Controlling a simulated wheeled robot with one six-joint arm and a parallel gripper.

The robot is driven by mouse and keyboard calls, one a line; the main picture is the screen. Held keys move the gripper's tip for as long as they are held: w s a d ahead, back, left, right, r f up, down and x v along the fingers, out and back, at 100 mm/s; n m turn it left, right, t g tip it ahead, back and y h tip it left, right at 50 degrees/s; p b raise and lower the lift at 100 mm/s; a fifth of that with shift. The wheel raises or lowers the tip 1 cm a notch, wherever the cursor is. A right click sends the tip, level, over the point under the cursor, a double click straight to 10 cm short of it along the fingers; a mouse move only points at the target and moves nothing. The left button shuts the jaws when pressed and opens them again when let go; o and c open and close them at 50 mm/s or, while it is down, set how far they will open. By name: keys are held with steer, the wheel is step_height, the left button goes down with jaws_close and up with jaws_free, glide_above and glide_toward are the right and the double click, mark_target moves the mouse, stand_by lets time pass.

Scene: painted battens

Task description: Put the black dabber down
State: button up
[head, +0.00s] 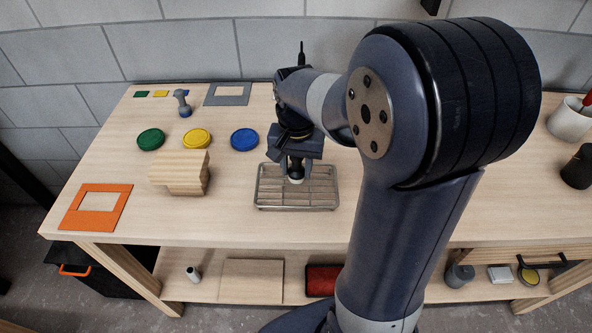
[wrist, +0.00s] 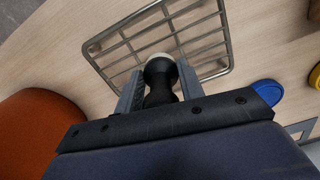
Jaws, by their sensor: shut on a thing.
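The black dabber (wrist: 160,82) is between the fingers of my gripper (wrist: 157,88), which is shut on it. In the wrist view its dark waisted body and pale pad end show, with the pad toward the wire rack. In the head view my gripper (head: 296,172) is over the metal rack (head: 262,203), and the dabber's pale end (head: 296,180) shows just below the fingers. The rack also shows in the wrist view (wrist: 222,38), beyond the dabber. I cannot tell whether the pad touches the rack.
Green (head: 151,139), yellow (head: 197,138) and blue (head: 244,139) pads lie behind the rack. Wooden battens (head: 180,174) and an orange frame (head: 95,207) are to the left. A grey-blue dabber (head: 183,103) and a grey frame (head: 228,95) stand farther back. An orange-brown thing (wrist: 40,130) is close in the wrist view.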

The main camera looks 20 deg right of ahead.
steer(key=shift+f, duration=0.85)
steer(key=shift+f, duration=0.2)
steer(key=o, duration=1)
step_height(320, 180, up, 12)
steer(key=shift+r, duration=0.25)
steer(key=shift+f, duration=0.15)
